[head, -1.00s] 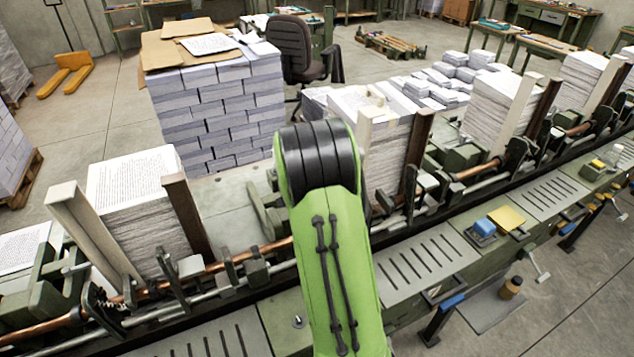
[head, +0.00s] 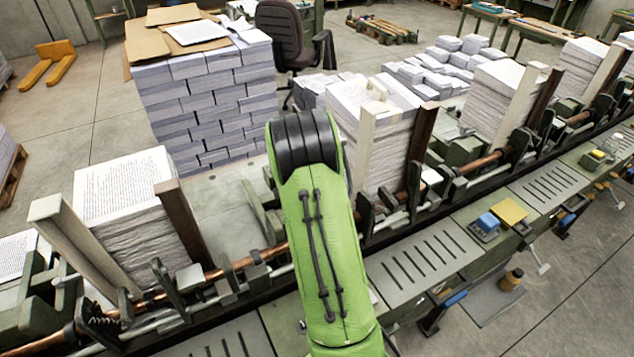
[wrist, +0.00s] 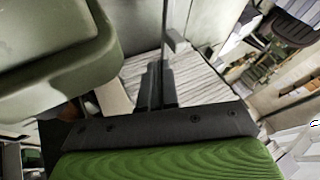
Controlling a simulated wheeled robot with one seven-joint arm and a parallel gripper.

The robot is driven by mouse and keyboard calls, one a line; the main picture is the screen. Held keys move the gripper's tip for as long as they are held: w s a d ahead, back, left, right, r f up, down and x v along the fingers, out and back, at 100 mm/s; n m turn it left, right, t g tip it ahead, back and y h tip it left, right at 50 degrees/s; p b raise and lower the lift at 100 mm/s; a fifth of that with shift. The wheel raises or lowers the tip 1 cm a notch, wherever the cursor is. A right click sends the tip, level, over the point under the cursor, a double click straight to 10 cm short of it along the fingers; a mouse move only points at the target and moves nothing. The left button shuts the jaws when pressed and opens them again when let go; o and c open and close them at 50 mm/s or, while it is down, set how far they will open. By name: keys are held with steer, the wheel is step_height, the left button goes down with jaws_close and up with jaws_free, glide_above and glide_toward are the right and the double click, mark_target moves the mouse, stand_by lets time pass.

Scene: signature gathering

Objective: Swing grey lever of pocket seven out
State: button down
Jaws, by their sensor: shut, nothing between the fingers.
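In the wrist view my gripper (wrist: 156,86) shows as two dark fingers close together, shut and empty, pointing away from the camera. A thin grey upright bar (wrist: 172,28) with a small pale end piece stands just beyond the fingertips. It may be the grey lever, but I cannot tell, nor whether the fingers touch it. A paper stack (wrist: 200,82) lies behind the fingers. In the head view my green arm hides the gripper. A row of pockets holds paper stacks, including one at the left (head: 125,190) and one right of my arm (head: 395,135). No pocket number is readable.
A large rounded green-grey housing (wrist: 55,60) is close to the left of the fingers in the wrist view. A copper-coloured rod (head: 250,262) and several brackets run along the pockets. A brick-like pile of paper bundles (head: 215,110) stands behind.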

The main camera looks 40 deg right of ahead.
steer(key=x, duration=0.6)
steer(key=shift+p, duration=0.45)
steer(key=shift+w+d+f, duration=0.15)
